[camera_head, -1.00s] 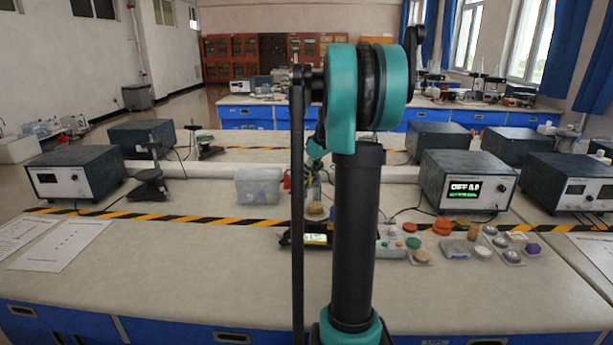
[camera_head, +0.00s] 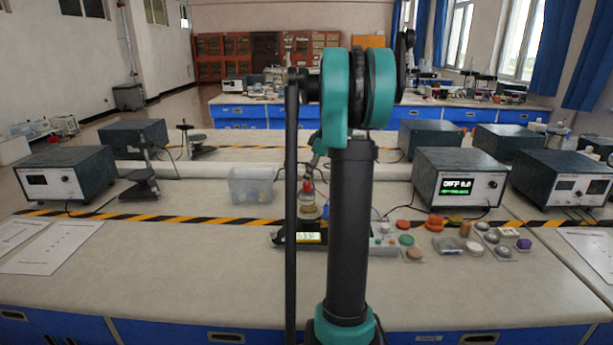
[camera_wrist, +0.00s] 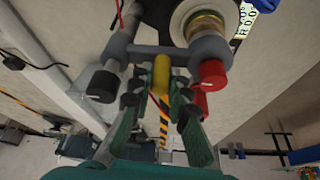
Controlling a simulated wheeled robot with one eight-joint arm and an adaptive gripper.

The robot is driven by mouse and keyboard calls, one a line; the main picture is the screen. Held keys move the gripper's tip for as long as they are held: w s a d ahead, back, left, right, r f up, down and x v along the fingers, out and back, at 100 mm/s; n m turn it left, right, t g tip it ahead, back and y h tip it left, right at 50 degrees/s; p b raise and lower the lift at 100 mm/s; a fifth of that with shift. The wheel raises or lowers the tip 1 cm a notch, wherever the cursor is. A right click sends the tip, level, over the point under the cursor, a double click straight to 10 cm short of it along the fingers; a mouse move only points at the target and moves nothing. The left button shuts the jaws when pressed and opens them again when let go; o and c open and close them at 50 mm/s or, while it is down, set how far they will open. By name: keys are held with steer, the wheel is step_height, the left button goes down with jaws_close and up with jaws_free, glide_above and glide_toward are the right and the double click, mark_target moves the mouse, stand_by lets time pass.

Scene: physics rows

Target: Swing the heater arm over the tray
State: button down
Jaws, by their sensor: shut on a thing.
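In the wrist view, my gripper (camera_wrist: 160,96) has its green fingers with dark tips closed around a yellow upright handle (camera_wrist: 162,70). The handle joins a grey bar, which I take as the heater arm (camera_wrist: 145,50). The bar carries a black-capped post (camera_wrist: 103,84) on the left and a red post (camera_wrist: 213,75) on the right. A round pale tray-like dish (camera_wrist: 185,18) with a brass-coloured ringed piece shows beyond the bar. In the head view, the red part (camera_head: 308,187) shows beside my arm, above a dark device with a lit display (camera_head: 308,236). My gripper is hidden there.
A clear plastic box (camera_head: 251,187) stands left of the device. Coloured weights and discs (camera_head: 405,240) lie to its right. A grey instrument box (camera_head: 458,186) stands behind them. Striped tape (camera_head: 180,219) crosses the bench.

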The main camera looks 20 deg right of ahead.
steer(key=shift+d+n, duration=0.2)
steer(key=shift+n, duration=0.2)
stand_by(0.3)
steer(key=c, duration=1.4)
jaws_free()
steer(key=shift+c, duration=0.2)
steer(key=v, duration=1.2)
steer(key=shift+w, duration=0.1)
